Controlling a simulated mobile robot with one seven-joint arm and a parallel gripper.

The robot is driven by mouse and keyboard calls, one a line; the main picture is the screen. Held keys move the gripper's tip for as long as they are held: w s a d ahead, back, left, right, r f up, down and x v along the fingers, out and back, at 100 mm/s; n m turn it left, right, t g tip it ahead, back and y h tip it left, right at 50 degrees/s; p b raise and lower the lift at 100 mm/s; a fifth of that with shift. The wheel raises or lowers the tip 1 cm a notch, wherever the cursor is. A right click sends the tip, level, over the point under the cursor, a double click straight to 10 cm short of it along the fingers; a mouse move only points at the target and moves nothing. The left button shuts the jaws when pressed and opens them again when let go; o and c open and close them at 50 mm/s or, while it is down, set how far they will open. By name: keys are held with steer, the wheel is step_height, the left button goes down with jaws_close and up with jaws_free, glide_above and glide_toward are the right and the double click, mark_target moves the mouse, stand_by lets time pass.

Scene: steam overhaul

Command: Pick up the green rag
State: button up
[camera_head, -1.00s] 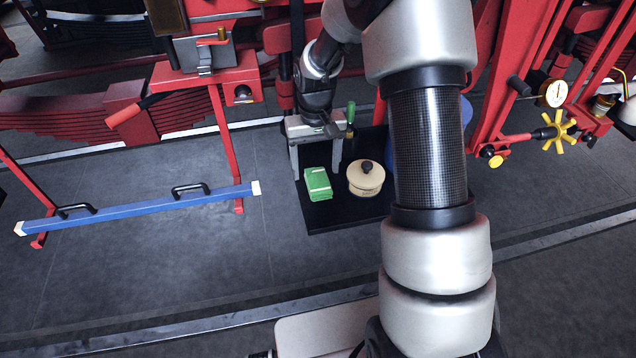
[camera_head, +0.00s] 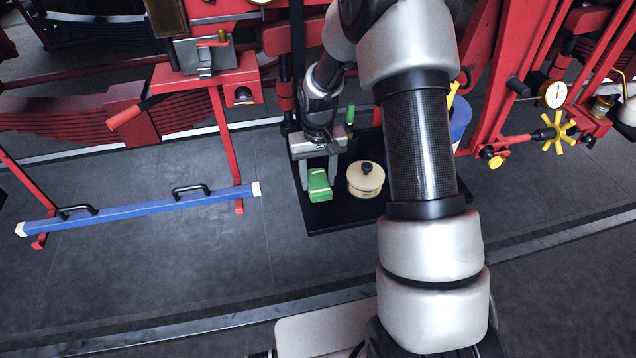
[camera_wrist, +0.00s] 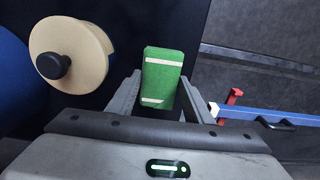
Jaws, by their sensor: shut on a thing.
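The green rag (camera_head: 319,185) is a folded pad with pale stripes, on the black board (camera_head: 340,219). In the wrist view the rag (camera_wrist: 162,80) stands between the two fingers of my gripper (camera_wrist: 160,103). In the head view my gripper (camera_head: 318,184) points down over the rag, with a finger at each side. It is shut on the rag. The rag's back part is hidden by the gripper in the head view, and I cannot tell whether its underside touches the board.
A cream round pot with a black knob (camera_head: 365,180) stands on the board just right of the rag. A green-handled item (camera_head: 350,114) and a blue container (camera_head: 460,118) are behind. A blue bar with black handles (camera_head: 140,207) lies left. Floor in front is clear.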

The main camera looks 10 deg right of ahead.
mark_target(318, 181)
steer(key=shift+r, duration=0.1)
step_height(318, 181, up, 10)
stand_by(0.4)
steer(key=o, duration=0.3)
steer(key=shift+c, duration=1)
steer(key=s+f, duration=0.3)
steer(key=s, duration=0.5)
steer(key=shift+a+f, duration=0.25)
steer(key=shift+f, duration=0.05)
